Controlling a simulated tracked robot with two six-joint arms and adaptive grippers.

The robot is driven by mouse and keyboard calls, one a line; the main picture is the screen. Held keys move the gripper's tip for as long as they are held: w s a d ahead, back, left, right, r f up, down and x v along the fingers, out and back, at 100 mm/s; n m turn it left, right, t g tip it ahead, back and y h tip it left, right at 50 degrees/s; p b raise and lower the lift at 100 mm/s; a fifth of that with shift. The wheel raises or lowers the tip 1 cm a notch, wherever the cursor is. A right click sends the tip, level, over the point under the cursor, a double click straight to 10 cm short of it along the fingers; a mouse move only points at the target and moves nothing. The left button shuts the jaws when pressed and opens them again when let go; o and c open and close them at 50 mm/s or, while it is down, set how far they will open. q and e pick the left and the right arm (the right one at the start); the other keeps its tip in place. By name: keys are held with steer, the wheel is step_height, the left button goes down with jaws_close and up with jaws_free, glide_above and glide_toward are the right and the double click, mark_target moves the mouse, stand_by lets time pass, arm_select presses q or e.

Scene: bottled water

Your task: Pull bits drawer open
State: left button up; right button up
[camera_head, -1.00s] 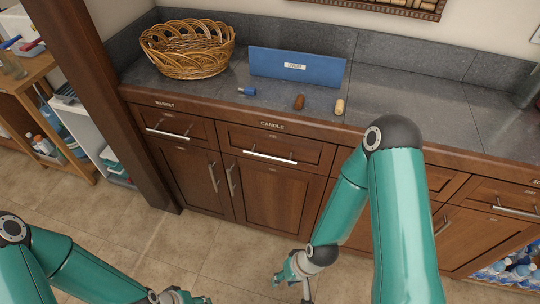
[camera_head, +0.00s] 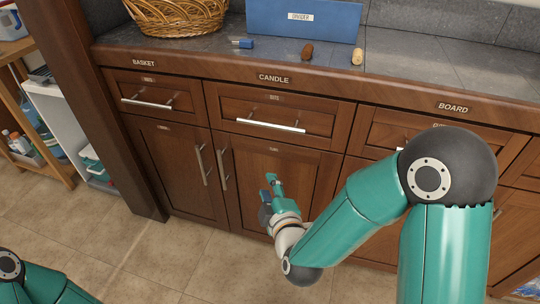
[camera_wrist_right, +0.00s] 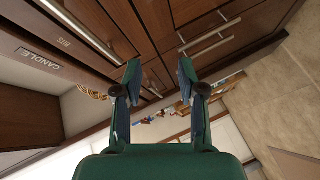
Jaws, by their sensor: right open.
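The bits drawer (camera_head: 228,112) is the wide wooden drawer under the CANDLE plate, and it is shut. Its silver bar handle (camera_head: 270,124) runs across the front; in the wrist view, the handle (camera_wrist_right: 78,29) lies at upper left, beside the BITS label (camera_wrist_right: 65,43). My right gripper (camera_head: 268,187) is open and empty in front of the cupboard door below the drawer, lower than the handle and apart from it. In the wrist view its fingers (camera_wrist_right: 159,72) are spread with nothing between them. My left gripper is out of view; only part of its arm shows at lower left.
The counter above holds a wicker basket (camera_head: 178,14), a blue divider box (camera_head: 300,22), a blue item (camera_head: 242,43), a brown piece (camera_head: 307,50) and a cork-like piece (camera_head: 357,57). Vertical door handles (camera_head: 223,169) stand below. The tiled floor in front is clear.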

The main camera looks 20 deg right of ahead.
mark_target(271, 126)
steer(key=shift+d+r+n+t+h+b, duration=1.1)
steer(key=shift+r+n+t+h+b, duration=0.6)
steer(key=shift+r+t+b, duration=0.7)
arm_select(q)
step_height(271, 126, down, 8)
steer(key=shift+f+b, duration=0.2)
steer(key=shift+b, duration=0.25)
arm_select(e)
steer(key=shift+g, duration=0.3)
steer(key=x, duration=1.5)
steer(key=shift+a, duration=0.2)
steer(key=shift+c, duration=0.2)
jaws_close()
steer(key=shift+f, duration=0.1)
